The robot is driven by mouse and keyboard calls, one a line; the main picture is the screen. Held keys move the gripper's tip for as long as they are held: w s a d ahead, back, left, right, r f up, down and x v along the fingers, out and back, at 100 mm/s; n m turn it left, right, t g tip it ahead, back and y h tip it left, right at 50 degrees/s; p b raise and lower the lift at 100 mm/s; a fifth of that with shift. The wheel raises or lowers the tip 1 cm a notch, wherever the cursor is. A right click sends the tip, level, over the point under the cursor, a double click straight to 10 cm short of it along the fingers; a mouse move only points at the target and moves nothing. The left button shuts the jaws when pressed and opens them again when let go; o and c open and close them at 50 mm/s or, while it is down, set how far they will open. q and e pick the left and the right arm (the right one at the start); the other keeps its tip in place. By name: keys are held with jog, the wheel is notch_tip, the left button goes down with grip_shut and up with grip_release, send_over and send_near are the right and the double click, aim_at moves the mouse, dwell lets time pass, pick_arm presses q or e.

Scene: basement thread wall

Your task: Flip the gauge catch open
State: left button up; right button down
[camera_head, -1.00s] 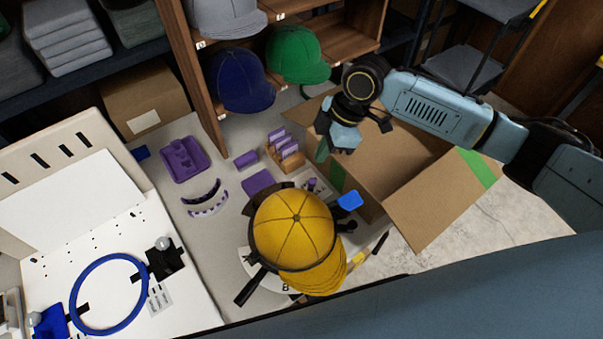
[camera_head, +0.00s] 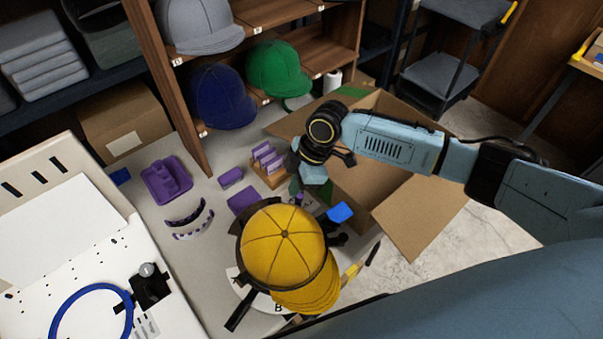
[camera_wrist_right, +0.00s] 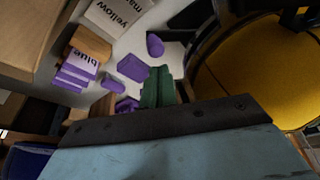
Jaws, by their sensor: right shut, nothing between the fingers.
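A yellow cap (camera_head: 284,246) sits on a dark ring-shaped holder (camera_head: 240,275) over a white lettered disc (camera_head: 246,297). A blue tab (camera_head: 340,212) sticks out on the holder's far right side, with dark knobs beside it. I cannot tell for certain which part is the gauge catch. My right gripper (camera_head: 297,188) is shut and empty, just behind the cap and to the left of the blue tab, apart from both. In the right wrist view its green fingers (camera_wrist_right: 157,88) are together, with the yellow cap (camera_wrist_right: 255,75) to the right. My left gripper is not in view.
An open cardboard box (camera_head: 410,205) stands right of the holder, under my right arm. A blue hoop (camera_head: 92,290) is at front left. Shelves with caps (camera_head: 224,97) stand behind.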

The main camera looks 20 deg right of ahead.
jog(key=x, duration=0.2)
jog(key=shift+f, duration=0.3)
jog(key=shift+d+m+p, duration=0.2)
jog(key=shift+m+p, duration=0.1)
jog(key=shift+p, duration=0.1)
